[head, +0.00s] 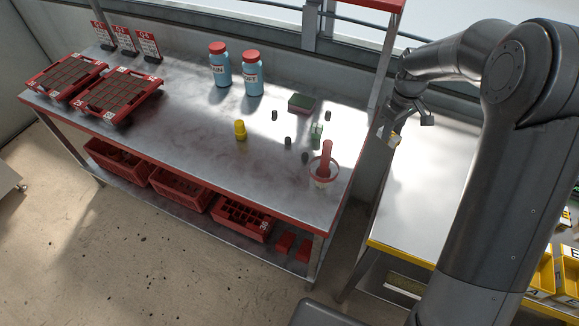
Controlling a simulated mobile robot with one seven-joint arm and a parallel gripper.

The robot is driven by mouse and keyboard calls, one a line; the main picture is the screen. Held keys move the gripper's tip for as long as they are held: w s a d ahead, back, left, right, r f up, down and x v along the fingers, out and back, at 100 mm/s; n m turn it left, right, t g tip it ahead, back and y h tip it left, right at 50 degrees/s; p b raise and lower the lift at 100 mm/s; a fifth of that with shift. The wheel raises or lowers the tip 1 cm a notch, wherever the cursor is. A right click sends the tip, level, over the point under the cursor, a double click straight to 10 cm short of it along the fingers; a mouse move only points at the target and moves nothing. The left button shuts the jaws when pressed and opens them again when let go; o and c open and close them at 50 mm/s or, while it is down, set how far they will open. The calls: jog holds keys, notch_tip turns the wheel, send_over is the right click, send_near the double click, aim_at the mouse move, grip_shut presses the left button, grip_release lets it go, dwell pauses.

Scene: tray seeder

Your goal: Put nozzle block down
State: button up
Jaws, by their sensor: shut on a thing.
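My gripper (396,127) is at the right of the head view, small and partly dark, above the gap between the steel bench and the white-topped table. It is shut on a small pale and yellow piece (394,139), which looks like the nozzle block. The piece hangs just below the fingers, clear of both surfaces. Its far side and the exact grip are too small to make out.
The steel bench (190,133) holds seed trays (120,93), blue bottles (220,66), a yellow part (240,131), small dark pieces and a red-white pot (323,172). The white-topped table (420,205) has a clear near area; yellow bins (566,270) stand right.

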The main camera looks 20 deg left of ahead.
jog(key=s+a+f+n, duration=0.15)
jog(key=s+a, duration=0.25)
jog(key=a, duration=0.4)
jog(key=s+a+n, duration=0.3)
jog(key=s+a, duration=0.2)
jog(key=a, duration=0.3)
jog(key=s+a+f+n, duration=0.15)
jog(key=s+a, duration=0.25)
jog(key=a, duration=0.4)
jog(key=s+a+f, duration=0.1)
jog(key=a, duration=0.2)
jog(key=s+a+f, duration=0.1)
jog(key=a+f, duration=0.1)
jog(key=a, duration=0.2)
jog(key=s+a+f, duration=0.1)
jog(key=a+f, duration=0.1)
jog(key=a, duration=0.1)
jog(key=shift+s+a+f, duration=0.15)
jog(key=shift+s+f, duration=0.05)
jog(key=shift+s+a+f, duration=0.1)
jog(key=shift+a+f, duration=0.25)
jog(key=shift+f, duration=1.85)
jog(key=shift+f, duration=0.2)
jog(key=o, duration=1)
jog(key=shift+o, duration=0.2)
